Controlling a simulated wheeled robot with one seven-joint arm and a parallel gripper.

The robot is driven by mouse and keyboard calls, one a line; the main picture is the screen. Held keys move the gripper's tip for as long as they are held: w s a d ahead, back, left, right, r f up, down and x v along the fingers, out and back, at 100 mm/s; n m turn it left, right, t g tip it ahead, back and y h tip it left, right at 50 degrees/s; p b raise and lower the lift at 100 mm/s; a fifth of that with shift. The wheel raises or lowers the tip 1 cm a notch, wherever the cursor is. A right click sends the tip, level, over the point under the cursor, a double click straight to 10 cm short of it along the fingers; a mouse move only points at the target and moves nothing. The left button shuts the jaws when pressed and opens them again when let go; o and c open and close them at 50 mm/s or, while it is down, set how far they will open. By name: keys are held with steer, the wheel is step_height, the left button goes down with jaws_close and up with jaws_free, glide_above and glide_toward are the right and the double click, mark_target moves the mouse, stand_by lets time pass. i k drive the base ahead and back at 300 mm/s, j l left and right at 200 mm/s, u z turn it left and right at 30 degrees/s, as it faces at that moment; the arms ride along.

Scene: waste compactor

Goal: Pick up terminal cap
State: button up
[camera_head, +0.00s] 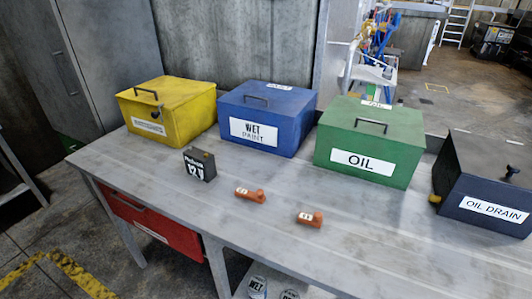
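Two small orange-red pieces with white labels lie on the grey metal table and look like terminal caps. One terminal cap (257,196) lies near the middle of the table. The other terminal cap (317,220) lies to its right and closer to the front edge. A small black battery (198,173) marked 12V stands to the left of and behind the first cap. The caps lie apart from each other and from the battery. The cap labels are too small to read. My gripper is not in view.
A yellow box (180,106), a blue "WET PAINT" box (290,108) and a green "OIL" box (397,140) line the table's back (130,160). A dark "OIL DRAIN" container (475,180) stands at right. A red drawer (165,220) is below left. The table around the caps is clear.

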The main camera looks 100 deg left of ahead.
mark_target(258, 197)
steer(key=u, duration=2.85)
